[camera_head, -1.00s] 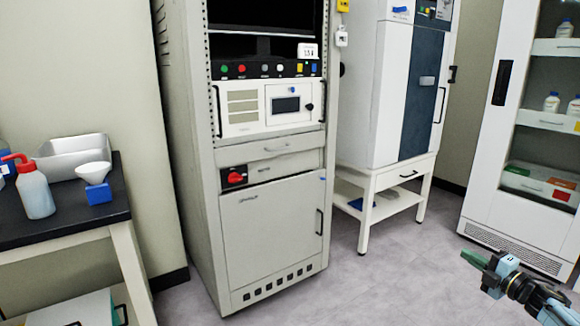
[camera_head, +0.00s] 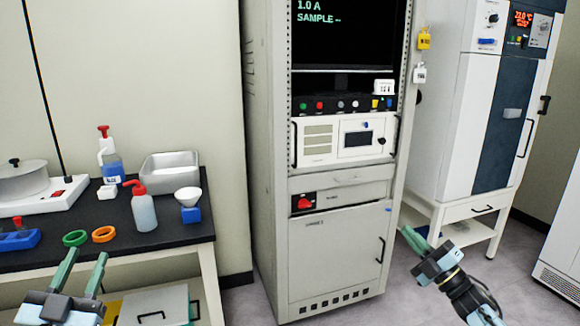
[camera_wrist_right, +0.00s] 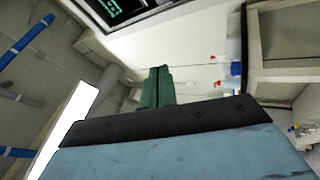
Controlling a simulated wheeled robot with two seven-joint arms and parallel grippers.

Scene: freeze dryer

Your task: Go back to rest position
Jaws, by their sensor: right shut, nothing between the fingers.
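My left gripper (camera_head: 82,270) is at the lower left of the head view, in front of the black-topped bench. Its two green fingers are apart with nothing between them. My right gripper (camera_head: 412,236) is at the lower right, in front of the tall rack cabinet (camera_head: 343,255) and the white oven's stand. Its green fingers are together and hold nothing. The right wrist view also shows the closed right fingers (camera_wrist_right: 157,86) at the middle, pointing away into open space.
The bench (camera_head: 120,238) carries a wash bottle (camera_head: 144,212), a metal tray (camera_head: 172,175), a funnel, green and orange rings and a hot plate (camera_head: 60,192). The white oven (camera_head: 490,110) stands right of the rack. Grey floor is clear before the rack.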

